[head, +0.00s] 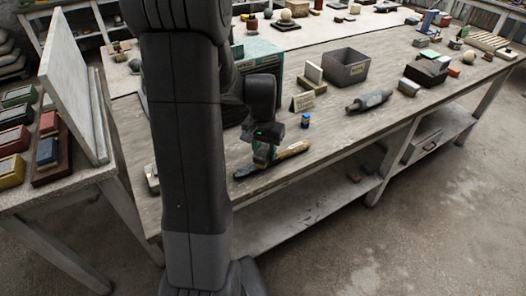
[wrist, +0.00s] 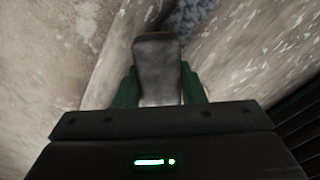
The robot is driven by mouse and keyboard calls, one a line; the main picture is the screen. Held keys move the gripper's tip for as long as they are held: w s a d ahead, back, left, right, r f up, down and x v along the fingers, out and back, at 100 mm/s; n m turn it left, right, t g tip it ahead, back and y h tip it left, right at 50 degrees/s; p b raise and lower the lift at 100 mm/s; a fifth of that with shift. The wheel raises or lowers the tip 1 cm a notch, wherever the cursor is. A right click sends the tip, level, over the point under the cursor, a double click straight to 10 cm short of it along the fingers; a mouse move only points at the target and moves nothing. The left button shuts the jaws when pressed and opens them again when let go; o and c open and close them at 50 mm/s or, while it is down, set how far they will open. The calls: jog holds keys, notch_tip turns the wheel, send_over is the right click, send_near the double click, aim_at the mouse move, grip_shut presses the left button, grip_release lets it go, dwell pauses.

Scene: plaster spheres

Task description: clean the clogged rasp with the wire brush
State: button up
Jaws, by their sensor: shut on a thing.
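My gripper (head: 264,158) is low over the near edge of the long workbench. In the wrist view its two green fingers (wrist: 158,92) are shut on a grey, smooth, blunt-ended piece (wrist: 157,62). I cannot tell from its look whether this is the wire brush. A long tool (head: 291,150) with a dark left end and a wood-coloured right end lies along the bench's front edge under the gripper. It looks like the rasp. Whether the held piece touches it is hidden. A blue-grey mottled patch (wrist: 186,14) shows at the top of the wrist view.
A small blue jar (head: 305,121), a card sign (head: 302,102), a grey roller-like tool (head: 369,101) and a grey bin (head: 346,68) stand behind and to the right. A green box (head: 262,54) is behind the arm. Bare bench (head: 340,135) lies right of the gripper.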

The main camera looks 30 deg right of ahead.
aim_at(260, 156)
jog(key=shift+w+d, duration=0.4)
jog(key=shift+d, duration=0.05)
jog(key=shift+s+a, duration=0.1)
dwell(1.8)
jog(key=shift+s+a+f+b, duration=0.1)
jog(key=shift+s+a+b, duration=0.25)
jog(key=shift+s+a, duration=1.2)
jog(key=shift+w, duration=0.15)
